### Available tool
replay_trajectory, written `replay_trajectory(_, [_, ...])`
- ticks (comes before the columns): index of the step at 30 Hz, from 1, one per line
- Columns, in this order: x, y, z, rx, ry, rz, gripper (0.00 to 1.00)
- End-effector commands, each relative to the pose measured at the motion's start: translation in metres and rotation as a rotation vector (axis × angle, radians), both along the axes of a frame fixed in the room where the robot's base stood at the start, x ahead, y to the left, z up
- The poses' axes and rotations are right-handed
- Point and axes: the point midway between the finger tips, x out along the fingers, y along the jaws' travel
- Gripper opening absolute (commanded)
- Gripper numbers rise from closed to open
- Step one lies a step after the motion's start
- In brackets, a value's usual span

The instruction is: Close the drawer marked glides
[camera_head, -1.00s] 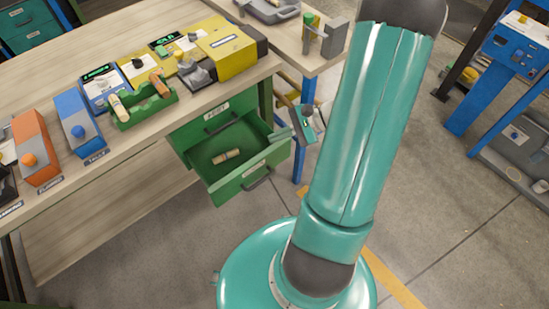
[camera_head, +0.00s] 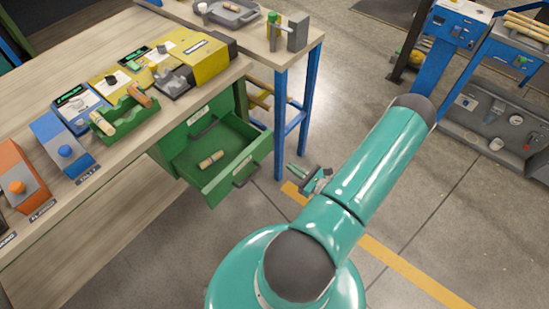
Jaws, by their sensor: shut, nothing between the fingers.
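A green drawer (camera_head: 215,187) stands pulled out from the green cabinet under the wooden bench. Its dark handle (camera_head: 246,173) is on its front, and a pale label shows near the front's upper edge, too small to read. A short wooden turned piece (camera_head: 211,159) lies inside. Above it is a closed green drawer front (camera_head: 200,124) with a handle and a label I cannot read clearly. My gripper (camera_head: 293,170) is shut and empty, to the right of the open drawer's front and apart from it in the picture.
The bench (camera_head: 125,165) carries a green rack (camera_head: 125,117), a yellow machine (camera_head: 197,58) and blue and orange units. A side table with blue legs (camera_head: 279,125) stands behind the drawer, near my gripper.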

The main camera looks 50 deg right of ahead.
Motion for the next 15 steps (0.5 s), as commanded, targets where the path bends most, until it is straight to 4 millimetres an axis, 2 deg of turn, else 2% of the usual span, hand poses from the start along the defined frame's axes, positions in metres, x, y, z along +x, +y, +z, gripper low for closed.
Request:
replay_trajectory(5, [0.026,-0.001,0.001,-0.001,-0.001,0.005,0.0])
replay_trajectory(15, [0.094,0.001,0.0,-0.001,0.0,0.007,0.0])
